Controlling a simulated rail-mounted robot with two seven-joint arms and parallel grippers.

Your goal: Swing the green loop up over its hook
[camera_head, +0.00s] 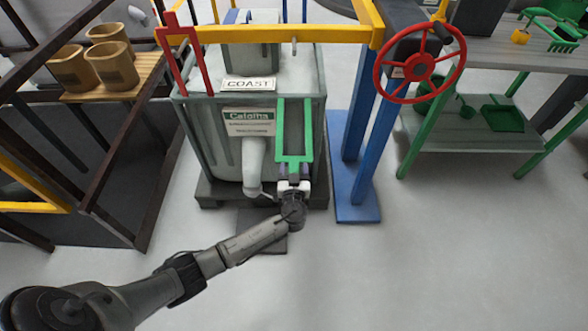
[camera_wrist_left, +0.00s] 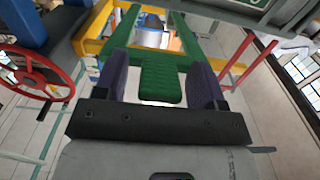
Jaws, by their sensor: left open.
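The green loop (camera_head: 294,125) is a rectangular frame hanging down in front of the grey tank, its lower crossbar and tab toward me. A small grey hook (camera_head: 294,46) shows on the yellow beam above it. My left gripper (camera_head: 293,172) is at the loop's lower end. In the left wrist view, the loop's green tab (camera_wrist_left: 161,84) sits between the two dark purple fingers of the left gripper (camera_wrist_left: 162,78), with gaps visible beside it. That gripper is open around the tab. My right gripper is not in view.
The grey tank (camera_head: 202,142) stands right behind the loop. A yellow beam (camera_head: 330,32) crosses above. A red loop (camera_head: 190,60) is at the beam's left. A red handwheel (camera_head: 418,97) and blue posts (camera_head: 383,120) stand right. The front floor is clear.

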